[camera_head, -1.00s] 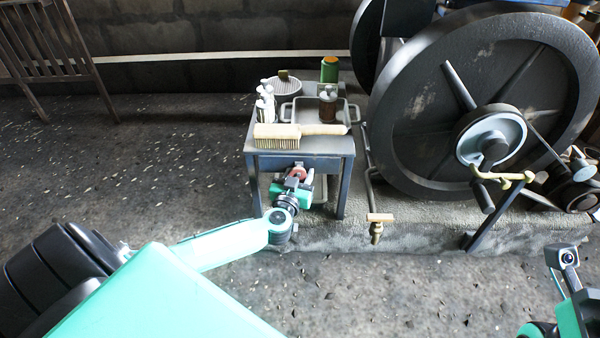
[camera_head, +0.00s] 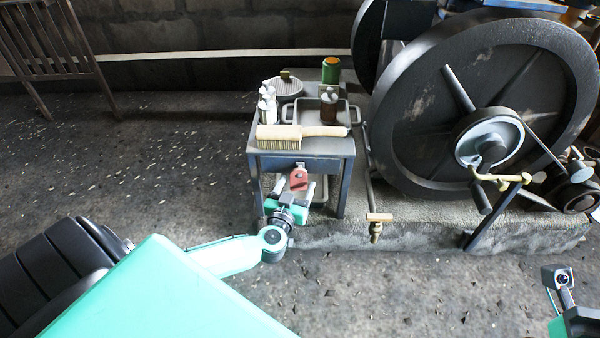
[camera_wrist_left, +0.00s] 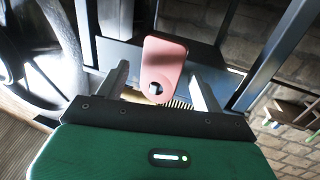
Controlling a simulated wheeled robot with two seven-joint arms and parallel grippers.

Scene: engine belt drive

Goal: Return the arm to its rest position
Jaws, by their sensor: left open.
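My left gripper (camera_head: 296,188) is low in front of the small blue-grey table (camera_head: 345,165). Its two fingers are apart, with nothing held between them. A red tag-like piece with a hole (camera_head: 299,179) is at the table's front, just beyond the fingertips. In the left wrist view the red piece (camera_wrist_left: 164,62) shows between and beyond the spread fingers (camera_wrist_left: 160,74); I cannot tell what it is fixed to. Part of my right arm shows at the bottom right corner of the head view, but its gripper fingers are out of view.
On the table are a brush (camera_head: 279,137), a tray (camera_head: 353,115), white bottles (camera_head: 267,104), a brown jar (camera_head: 328,108) and a green can (camera_head: 331,70). A large flywheel (camera_head: 420,125) and a brass tap (camera_head: 376,230) are to the right.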

